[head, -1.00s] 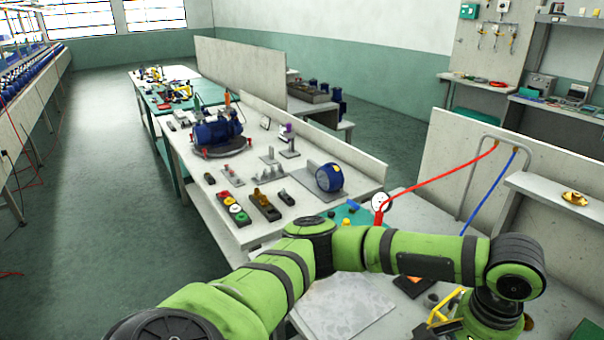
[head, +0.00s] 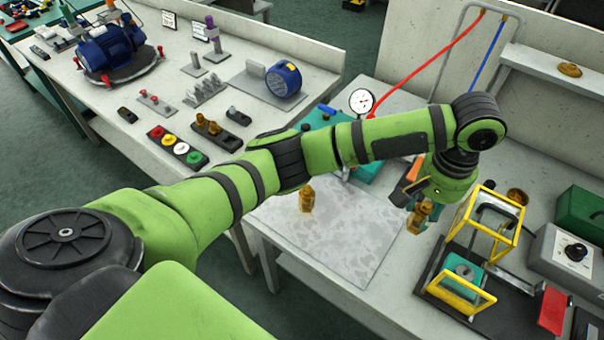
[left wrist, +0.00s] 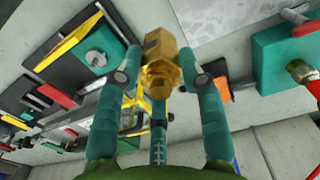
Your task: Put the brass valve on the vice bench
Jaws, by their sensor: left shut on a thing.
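My left gripper (head: 418,203) points down over the right-hand bench (head: 330,285) and is shut on a brass valve (head: 421,217). In the left wrist view the brass valve (left wrist: 163,65) sits between the teal fingers of the left gripper (left wrist: 162,78), its hexagonal body facing the camera. Whether the valve's lower end touches the bench top is hard to tell. A second brass fitting (head: 306,199) stands upright on a pale mottled plate (head: 335,230), left of the gripper. Which surface is the vice bench is not clear. My right gripper is not in view.
A yellow-framed fixture (head: 465,290) stands close right of the gripper, with a green box (head: 583,216) and grey dial box (head: 575,255) beyond. A teal block, dial gauge (head: 361,101) and red hose (head: 430,75) are behind the arm. The mottled plate is mostly clear.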

